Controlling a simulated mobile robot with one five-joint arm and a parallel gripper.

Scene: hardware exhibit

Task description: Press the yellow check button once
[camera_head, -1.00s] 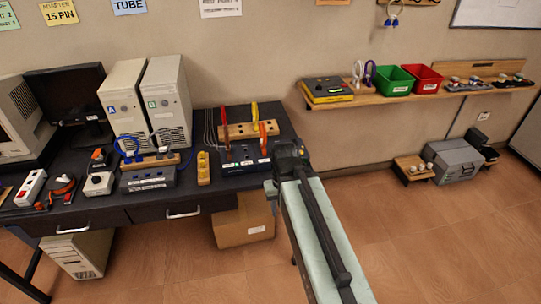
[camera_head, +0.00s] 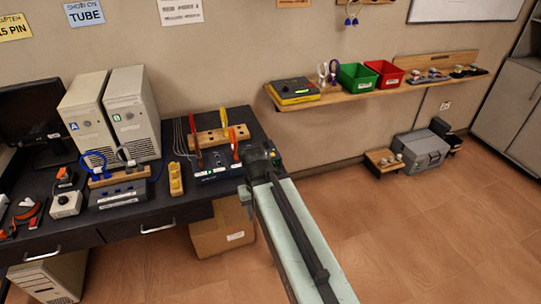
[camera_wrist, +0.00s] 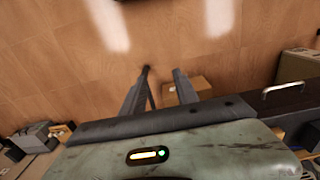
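No button can be clearly made out as the yellow check button at this size. A black and yellow device (camera_head: 294,91) lies on the left end of the wall shelf. A small yellow spot shows at the desk's right end, close beside my gripper (camera_head: 262,160), and I cannot tell what it is. My gripper is over the desk's right front corner in the head view, well short of the shelf. In the wrist view my gripper (camera_wrist: 162,70) has its two fingers apart with nothing between them, over wooden floor.
The dark desk (camera_head: 150,208) holds two computer towers (camera_head: 133,112), a yellow block (camera_head: 176,179) and a wooden rack (camera_head: 220,137) of tools. The wooden shelf (camera_head: 345,98) carries a green bin (camera_head: 358,77) and a red bin (camera_head: 384,73). A grey toolbox (camera_head: 422,152) stands on open floor.

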